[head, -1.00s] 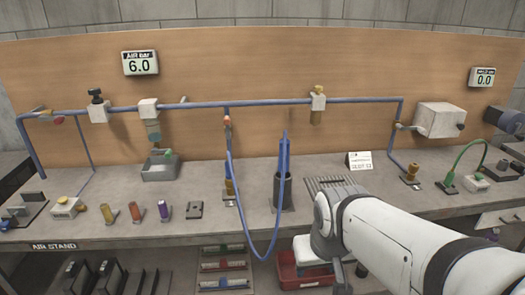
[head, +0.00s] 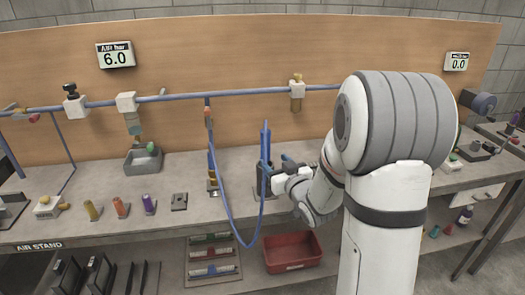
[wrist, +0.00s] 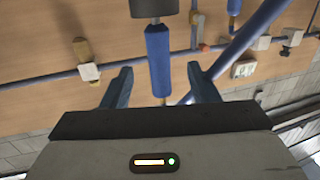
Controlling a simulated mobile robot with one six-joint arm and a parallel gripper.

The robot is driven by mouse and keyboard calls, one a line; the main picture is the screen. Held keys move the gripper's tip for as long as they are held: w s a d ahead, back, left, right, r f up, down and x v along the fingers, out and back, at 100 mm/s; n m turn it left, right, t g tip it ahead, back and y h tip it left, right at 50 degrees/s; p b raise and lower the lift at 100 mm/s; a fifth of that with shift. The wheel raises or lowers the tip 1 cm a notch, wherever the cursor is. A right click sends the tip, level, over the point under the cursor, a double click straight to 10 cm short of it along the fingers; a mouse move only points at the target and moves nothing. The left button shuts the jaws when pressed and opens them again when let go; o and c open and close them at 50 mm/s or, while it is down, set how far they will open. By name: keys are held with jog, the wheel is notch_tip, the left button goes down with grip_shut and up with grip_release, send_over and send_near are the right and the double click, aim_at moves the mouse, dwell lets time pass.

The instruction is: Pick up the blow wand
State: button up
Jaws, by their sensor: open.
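The blow wand (head: 265,143) is a slim blue tool standing upright in a dark cup holder (head: 261,182) on the bench, with a blue hose looping down from it in front. My gripper (head: 279,166) is just right of the wand, partly hidden behind my own arm. The wrist view appears upside down. There the blue wand (wrist: 158,55) lies between the two open blue fingers of my gripper (wrist: 159,70), with a gap on each side. The dark holder (wrist: 154,7) shows at the top edge. I cannot tell whether the wand is fully within finger reach.
The blue hose (head: 229,215) hangs over the bench front. A blue pipe (head: 180,97) runs along the wooden backboard. A red bin (head: 292,266) sits below.

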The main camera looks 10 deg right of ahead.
aim_at(268, 152)
jog(key=shift+w+a+r, duration=0.15)
jog(key=shift+w+a, duration=0.1)
jog(key=shift+w, duration=0.25)
jog(key=p+x, duration=0.1)
jog(key=x, duration=0.2)
jog(key=p+x, duration=0.1)
jog(key=x, duration=0.3)
jog(key=shift+d+r+p, duration=0.2)
jog(key=shift+d+p, duration=0.05)
jog(key=shift+p, duration=0.1)
jog(key=shift+c, duration=0.2)
jog(key=c, duration=1.1)
